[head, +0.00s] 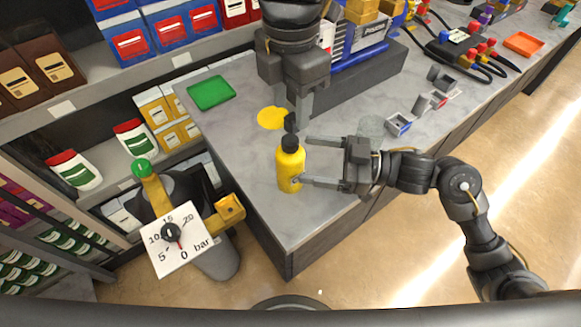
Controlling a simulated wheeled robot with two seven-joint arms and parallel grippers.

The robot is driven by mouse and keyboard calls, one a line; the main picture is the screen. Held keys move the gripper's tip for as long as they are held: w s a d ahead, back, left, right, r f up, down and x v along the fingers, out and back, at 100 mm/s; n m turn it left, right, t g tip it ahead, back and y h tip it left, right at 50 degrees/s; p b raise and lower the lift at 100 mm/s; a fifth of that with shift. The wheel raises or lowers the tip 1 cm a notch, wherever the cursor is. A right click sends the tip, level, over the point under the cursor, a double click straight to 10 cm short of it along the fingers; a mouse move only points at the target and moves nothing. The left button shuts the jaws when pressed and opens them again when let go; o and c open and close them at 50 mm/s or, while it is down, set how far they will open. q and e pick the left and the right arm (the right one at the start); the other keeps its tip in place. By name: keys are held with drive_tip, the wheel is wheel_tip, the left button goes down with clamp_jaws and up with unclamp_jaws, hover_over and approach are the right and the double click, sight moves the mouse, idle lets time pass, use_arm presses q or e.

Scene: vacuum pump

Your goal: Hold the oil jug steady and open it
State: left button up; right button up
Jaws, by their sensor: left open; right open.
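The oil jug (289,171) is a yellow bottle with a black cap (290,144). It stands upright near the front edge of the grey table. My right gripper (304,160) comes in from the right, open and empty. Its two fingers point at the jug; the lower fingertip overlaps the jug's right edge in the picture, and the upper one ends just right of the cap. I cannot tell whether they touch. My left gripper (292,121) reaches down from above, open, with its fingertips just above the cap. Its finger gap is hard to see.
A yellow disc (272,118) and a green tray (211,92) lie on the table (240,150) left of the jug. A pressure gauge (178,240) stands front left, before stocked shelves.

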sight(289, 156)
use_arm(q)
drive_tip(key=shift+s+a, duration=0.1)
use_arm(e)
drive_tip(key=a, duration=0.4)
drive_tip(key=shift+w+a, duration=0.3)
drive_tip(key=shift+a, duration=0.1)
drive_tip(key=shift+w+a, duration=0.15)
drive_tip(key=shift+a, duration=0.2)
